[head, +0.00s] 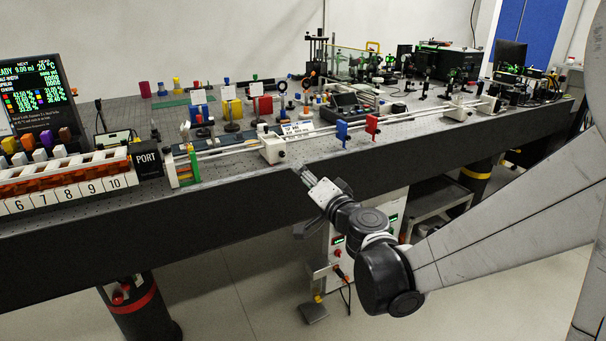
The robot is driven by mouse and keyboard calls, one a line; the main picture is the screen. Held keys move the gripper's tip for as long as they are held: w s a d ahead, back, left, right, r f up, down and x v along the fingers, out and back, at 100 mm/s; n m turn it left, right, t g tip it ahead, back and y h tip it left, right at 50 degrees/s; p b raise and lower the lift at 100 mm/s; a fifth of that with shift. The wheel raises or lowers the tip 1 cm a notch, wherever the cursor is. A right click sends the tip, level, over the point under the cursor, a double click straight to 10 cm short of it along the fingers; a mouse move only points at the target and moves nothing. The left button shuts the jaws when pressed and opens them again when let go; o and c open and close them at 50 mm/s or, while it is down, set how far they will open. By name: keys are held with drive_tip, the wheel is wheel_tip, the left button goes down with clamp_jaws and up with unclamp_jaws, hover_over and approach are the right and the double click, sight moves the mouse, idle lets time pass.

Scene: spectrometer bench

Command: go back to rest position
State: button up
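My gripper (303,173) is in the middle of the head view, at the front edge of the optical bench (240,205). My arm reaches to it from the right, in front of the bench. The gripper points up and left toward the bench top. Its fingers are small and seen at an angle, so I cannot tell whether they are open or shut. I see no object held in it.
A white carriage (271,148) on rails stands just behind the gripper. A blue holder (342,131) and a red holder (372,124) stand to its right. A numbered rack (70,186) and a screen (38,95) are at left. Floor in front is mostly clear.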

drive_tip(key=shift+r, duration=0.1)
drive_tip(key=s+d+r+n+g+p, duration=0.1)
drive_tip(key=s+r+n+g+p, duration=0.15)
drive_tip(key=s, duration=0.35)
drive_tip(key=s+d+r+n+g+p, duration=0.2)
drive_tip(key=s+r+n+p, duration=0.15)
drive_tip(key=s, duration=0.25)
drive_tip(key=s+d+g+h+p, duration=0.4)
drive_tip(key=s+d+h, duration=0.3)
drive_tip(key=s+d, duration=0.7)
drive_tip(key=s+f, duration=0.1)
drive_tip(key=s, duration=0.3)
drive_tip(key=shift+d+g+h, duration=0.15)
drive_tip(key=shift+g+h, duration=0.2)
drive_tip(key=shift+h, duration=0.05)
